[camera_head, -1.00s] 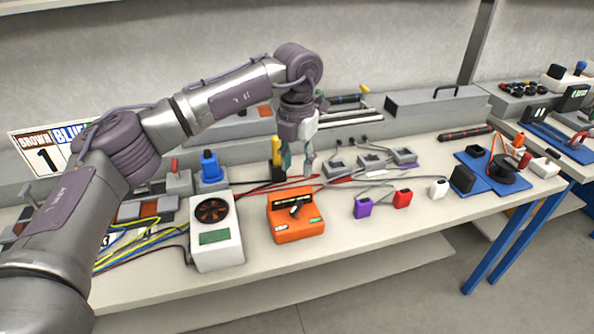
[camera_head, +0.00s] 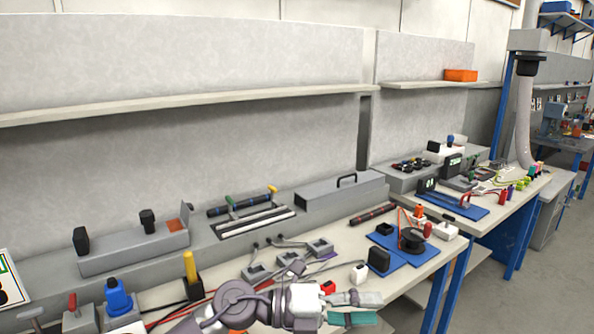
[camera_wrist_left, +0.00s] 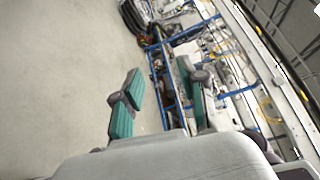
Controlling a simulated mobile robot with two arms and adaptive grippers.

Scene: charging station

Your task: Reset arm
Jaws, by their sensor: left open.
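My left gripper (camera_head: 368,308) is at the bottom of the head view, in front of the workbench (camera_head: 345,245). Its teal-padded fingers point to the right and hold nothing. In the left wrist view the two teal fingers (camera_wrist_left: 162,97) stand wide apart, with only floor and distant benches between and beyond them. My grey and purple left wrist covers part of the bench's front. The rest of the left arm is below the picture. My right gripper is in no view.
On the bench are a white block (camera_head: 359,274), a blue mat (camera_head: 420,262) with black parts, a yellow-handled tool (camera_head: 190,268), a blue-topped piece (camera_head: 118,298) and a grey handled box (camera_head: 340,198). A long shelf (camera_head: 180,105) runs above. Open floor (camera_head: 545,275) lies at right.

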